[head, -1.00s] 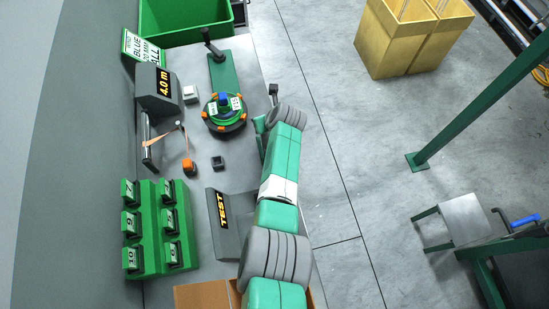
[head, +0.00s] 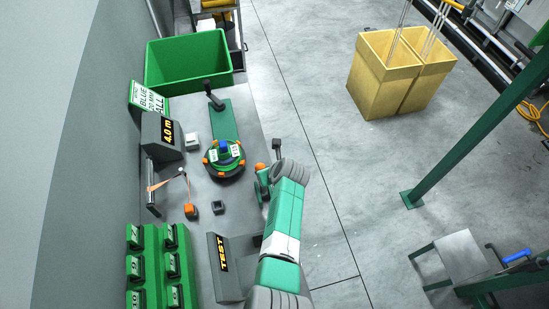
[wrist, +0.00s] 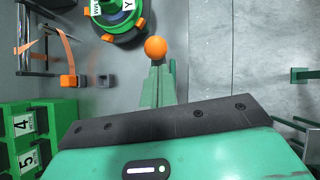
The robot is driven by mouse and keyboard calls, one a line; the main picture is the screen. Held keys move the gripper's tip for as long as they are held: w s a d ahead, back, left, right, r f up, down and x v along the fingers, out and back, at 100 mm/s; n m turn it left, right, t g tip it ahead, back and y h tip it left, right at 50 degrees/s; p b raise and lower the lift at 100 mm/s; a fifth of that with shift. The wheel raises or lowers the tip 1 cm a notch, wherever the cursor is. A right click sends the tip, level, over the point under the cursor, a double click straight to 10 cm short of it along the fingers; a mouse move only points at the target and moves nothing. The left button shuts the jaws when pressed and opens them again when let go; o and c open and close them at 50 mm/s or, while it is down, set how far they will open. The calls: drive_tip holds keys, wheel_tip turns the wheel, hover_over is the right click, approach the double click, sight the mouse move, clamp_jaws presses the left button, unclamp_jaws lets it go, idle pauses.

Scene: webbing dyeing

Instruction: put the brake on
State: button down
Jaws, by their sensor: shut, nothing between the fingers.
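An orange ball knob (head: 261,167) sits at the right edge of the grey bench. It also shows in the wrist view (wrist: 155,47), just beyond my fingertips. It may be the brake's handle; no label shows, and its stem is hidden. My gripper (wrist: 158,68) is shut and empty, its green fingers pointing at the knob. I cannot tell whether they touch it. In the head view my gripper (head: 263,183) is partly hidden by my wrist. Left of the knob is a round green turntable (head: 224,172) with orange pads. A black-handled lever (head: 213,95) stands on the green beam (head: 222,120) behind it.
A TEST display box (head: 224,268) stands near my forearm. Green numbered racks (head: 152,265), a small orange block (head: 191,210) and a dark cube (head: 218,207) are on the left. A green bin (head: 187,60) is at the back.

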wheel_tip(320, 180, up, 9)
drive_tip(key=d+p, duration=0.1)
drive_tip(key=p, duration=0.1)
drive_tip(key=shift+s+d, duration=0.2)
drive_tip(key=shift+s, duration=0.1)
drive_tip(key=shift+r, duration=0.15)
